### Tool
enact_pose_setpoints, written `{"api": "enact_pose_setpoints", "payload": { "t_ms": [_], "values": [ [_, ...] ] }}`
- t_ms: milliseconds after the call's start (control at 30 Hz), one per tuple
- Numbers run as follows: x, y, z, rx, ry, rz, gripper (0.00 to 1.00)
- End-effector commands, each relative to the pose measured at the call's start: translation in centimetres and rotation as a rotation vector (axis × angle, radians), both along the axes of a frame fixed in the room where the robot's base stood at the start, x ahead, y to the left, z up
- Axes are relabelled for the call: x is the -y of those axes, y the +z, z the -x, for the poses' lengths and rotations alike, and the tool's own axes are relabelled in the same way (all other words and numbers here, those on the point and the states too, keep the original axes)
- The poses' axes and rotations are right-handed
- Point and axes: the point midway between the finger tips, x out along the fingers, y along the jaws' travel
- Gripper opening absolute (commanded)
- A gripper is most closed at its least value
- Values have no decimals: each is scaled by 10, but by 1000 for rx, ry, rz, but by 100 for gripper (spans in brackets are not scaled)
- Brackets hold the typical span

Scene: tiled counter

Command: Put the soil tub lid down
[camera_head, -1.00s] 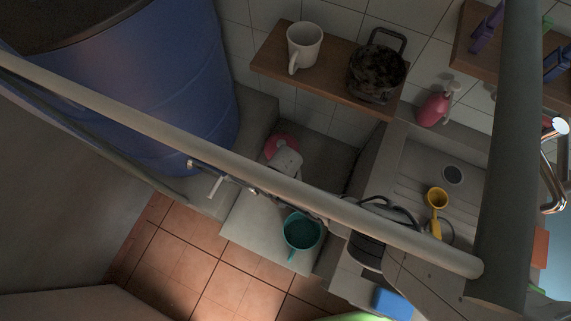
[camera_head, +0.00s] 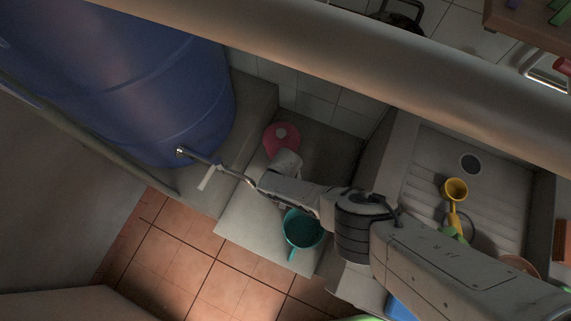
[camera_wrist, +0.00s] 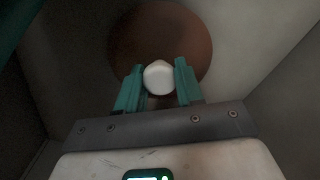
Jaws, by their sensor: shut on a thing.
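The soil tub lid is a round pinkish-red disc (camera_head: 272,142) with a pale knob, in the head view above the grey ledge beside the blue barrel. In the wrist view the lid (camera_wrist: 185,30) looks reddish brown, and its white knob (camera_wrist: 158,78) sits between my teal fingers. My gripper (camera_wrist: 158,82) is shut on this knob. In the head view my gripper (camera_head: 286,160) is over the lower edge of the lid and hides part of it. I cannot tell whether the lid touches the ledge.
A teal jug (camera_head: 303,230) stands on the ledge close below my arm. A blue barrel (camera_head: 150,80) with a tap (camera_head: 181,152) is at the left. A grey sink (camera_head: 440,140) with a yellow scoop (camera_head: 455,189) is at the right. A thick grey beam (camera_head: 330,45) crosses the top.

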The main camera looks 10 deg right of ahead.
Motion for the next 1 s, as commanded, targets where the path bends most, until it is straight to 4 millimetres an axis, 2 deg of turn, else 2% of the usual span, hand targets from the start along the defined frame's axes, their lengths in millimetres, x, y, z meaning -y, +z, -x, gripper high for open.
{"api": "enact_pose_setpoints", "payload": {
  "t_ms": [400, 433, 667, 1000],
  "values": [
    [0, -5, 0, 0, 0, 0, 1],
    [0, -3, 0, 0, 0, 0, 39],
    [0, -3, 0, 0, 0, 0, 61],
    [0, 1, 0, 1, 0, 0, 62]
  ]
}}
